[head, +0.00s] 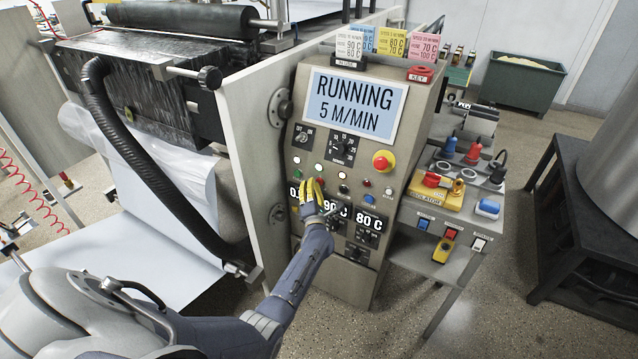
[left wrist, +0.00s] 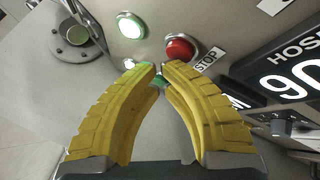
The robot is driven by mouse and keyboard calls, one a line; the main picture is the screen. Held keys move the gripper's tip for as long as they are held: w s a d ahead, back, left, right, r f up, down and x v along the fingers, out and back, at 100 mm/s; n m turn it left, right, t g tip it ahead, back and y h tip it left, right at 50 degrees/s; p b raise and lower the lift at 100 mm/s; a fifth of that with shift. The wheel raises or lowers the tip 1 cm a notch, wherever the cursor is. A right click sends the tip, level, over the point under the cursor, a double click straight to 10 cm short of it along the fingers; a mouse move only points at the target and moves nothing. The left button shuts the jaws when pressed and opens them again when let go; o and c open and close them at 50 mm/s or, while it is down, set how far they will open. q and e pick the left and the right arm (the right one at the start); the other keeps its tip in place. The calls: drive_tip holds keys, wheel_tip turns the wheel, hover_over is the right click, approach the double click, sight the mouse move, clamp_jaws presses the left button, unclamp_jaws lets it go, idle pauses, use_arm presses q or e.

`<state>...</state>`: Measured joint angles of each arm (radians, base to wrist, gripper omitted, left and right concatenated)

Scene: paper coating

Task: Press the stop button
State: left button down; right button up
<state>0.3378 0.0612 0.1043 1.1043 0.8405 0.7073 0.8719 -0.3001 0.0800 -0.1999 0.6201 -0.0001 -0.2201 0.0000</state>
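The red stop button (left wrist: 180,48) sits on the control panel in the left wrist view, beside a tilted "STOP" label (left wrist: 208,60). My left gripper (left wrist: 161,68) has yellow fingers whose tips are together just below the red button in that view; I cannot tell whether they touch it. A green part shows just behind the tips. In the head view my left gripper (head: 311,181) is at the panel's lower button rows and partly hides them. The panel display (head: 352,105) reads "RUNNING 5 M/MIN". My right gripper is not in view.
A large red mushroom button (head: 383,160) on a yellow base is higher on the panel. Temperature displays (head: 369,222) and knobs are below. A side table (head: 462,222) holds coloured connectors.

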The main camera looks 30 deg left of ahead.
use_arm(q)
drive_tip(key=shift+w, duration=0.4)
idle(0.6)
drive_tip(key=shift+s, duration=0.1)
idle(0.3)
drive_tip(key=shift+s, duration=0.7)
drive_tip(key=shift+s, duration=0.1)
drive_tip(key=shift+s, duration=2.45)
